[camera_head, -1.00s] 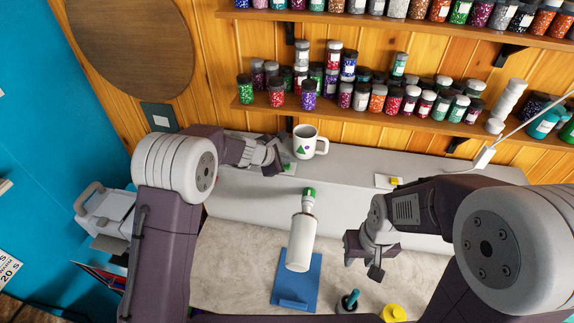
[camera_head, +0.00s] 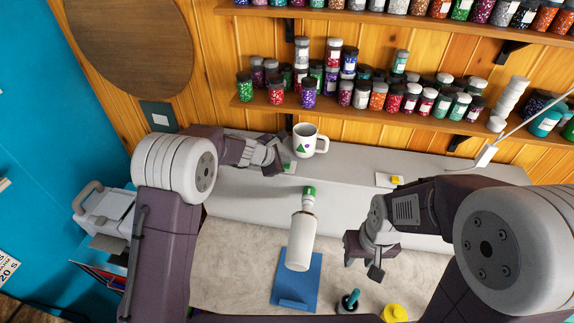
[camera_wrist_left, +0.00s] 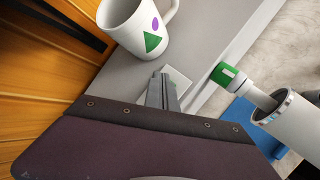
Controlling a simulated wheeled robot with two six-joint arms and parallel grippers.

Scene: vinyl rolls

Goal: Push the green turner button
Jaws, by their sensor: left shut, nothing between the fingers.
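A white button plate (camera_head: 290,166) lies on the grey ledge just in front of the mug. It also shows in the left wrist view (camera_wrist_left: 181,80). My left gripper (camera_head: 277,168) is shut and empty, its fingertips pointing down at this plate. In the left wrist view the shut fingers (camera_wrist_left: 162,82) cover part of the plate. The green button is mostly hidden there, and I cannot tell whether the fingers touch it. A white tumbler (camera_head: 301,242) is mounted on a turner with a green and white end (camera_head: 309,194). My right gripper (camera_head: 363,268) is open and empty, right of the tumbler.
A white mug (camera_head: 306,141) with green and purple shapes stands close behind the left gripper. A second plate with a yellow button (camera_head: 395,181) lies farther right on the ledge. A blue stand (camera_head: 297,285) lies below the tumbler. Shelves of glitter jars line the wall.

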